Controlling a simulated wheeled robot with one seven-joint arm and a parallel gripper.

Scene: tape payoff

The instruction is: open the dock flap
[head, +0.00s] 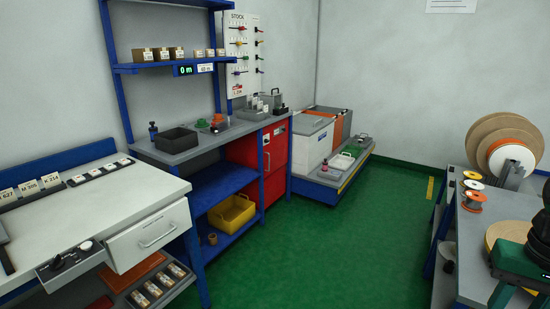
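I cannot pick out the dock flap for certain. At the back, a low grey platform with a blue edge (328,184) stands against the wall. On it are a white box with a grey lid and a handle (309,145) and an orange-sided box (338,132) behind. The lid looks shut. A green item and pale items lie on the platform's front part, too small to make out. My gripper is not in view.
A blue-framed workbench (196,148) with a red cabinet (276,160) and yellow bin (231,214) lines the left. Nearer is a white desk with an open small drawer (72,262). A grey table with spools (490,232) stands right. The green floor (325,250) between is clear.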

